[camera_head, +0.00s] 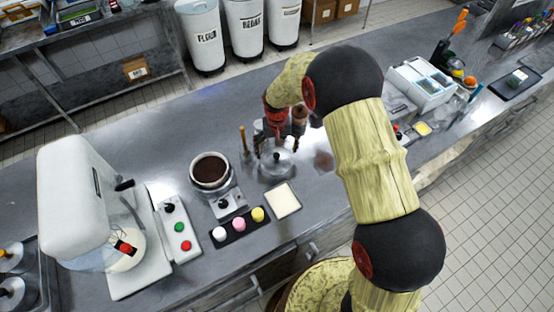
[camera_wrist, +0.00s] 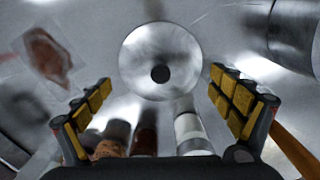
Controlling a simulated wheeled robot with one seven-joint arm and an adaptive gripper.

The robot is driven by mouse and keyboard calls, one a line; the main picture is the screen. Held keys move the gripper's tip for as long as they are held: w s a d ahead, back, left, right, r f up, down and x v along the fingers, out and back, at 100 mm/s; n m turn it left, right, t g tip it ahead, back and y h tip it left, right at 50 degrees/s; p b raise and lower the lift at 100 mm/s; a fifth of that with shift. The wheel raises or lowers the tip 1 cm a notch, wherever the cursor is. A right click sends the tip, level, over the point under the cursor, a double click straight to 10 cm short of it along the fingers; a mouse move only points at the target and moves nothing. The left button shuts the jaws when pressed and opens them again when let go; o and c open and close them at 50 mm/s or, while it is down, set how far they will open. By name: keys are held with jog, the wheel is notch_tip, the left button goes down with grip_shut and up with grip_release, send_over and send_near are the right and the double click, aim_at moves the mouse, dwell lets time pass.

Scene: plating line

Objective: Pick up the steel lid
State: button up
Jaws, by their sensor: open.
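The steel lid (camera_head: 276,166) is a round, shiny disc with a small dark knob, on the steel counter beneath my gripper in the head view. My gripper (camera_wrist: 161,77) is open and empty, with one yellow-padded finger on each side of the lid's lower part in the picture. In the head view my gripper (camera_head: 284,138) points down over the lid and partly covers the things around it. The height between fingertips and lid is hard to tell.
Several small bottles (camera_wrist: 188,130) stand close to the lid. A steel vessel (camera_wrist: 290,35) is at the wrist view's upper right. A pot of dark contents (camera_head: 210,170) on a burner and a white square board (camera_head: 283,201) are close by. A mixer (camera_head: 80,190) stands left.

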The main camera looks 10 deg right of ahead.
aim_at(277, 154)
notch_tip(277, 154, down, 3)
jog(key=shift+s, duration=0.1)
jog(key=c, duration=0.4)
